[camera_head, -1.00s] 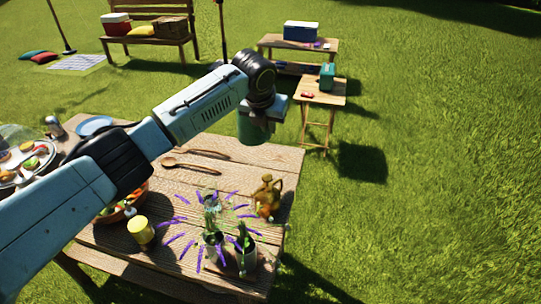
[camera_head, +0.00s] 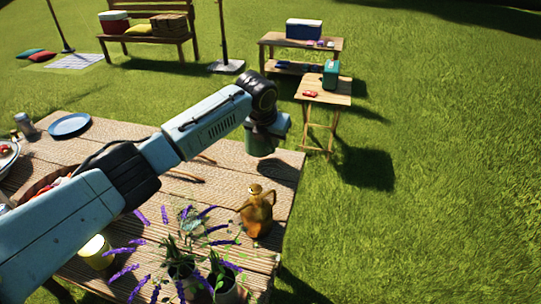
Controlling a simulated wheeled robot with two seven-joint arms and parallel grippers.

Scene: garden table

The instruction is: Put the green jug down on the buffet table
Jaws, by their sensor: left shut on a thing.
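The green jug (camera_head: 259,144) hangs below my left gripper (camera_head: 268,127), which is shut on it. Only the jug's lower body shows; its top is hidden by the gripper. In the picture it overlaps the far right part of the wooden buffet table (camera_head: 215,180). A dark shadow lies on the boards just below and right of it. I cannot tell for sure whether its base touches the boards. My left arm crosses the table from the lower left. My right gripper is not in view.
A brown-gold jug (camera_head: 257,211) stands near the table's right edge. Bare boards lie between the green and brown-gold jugs. A small folding table (camera_head: 324,92) stands beyond.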

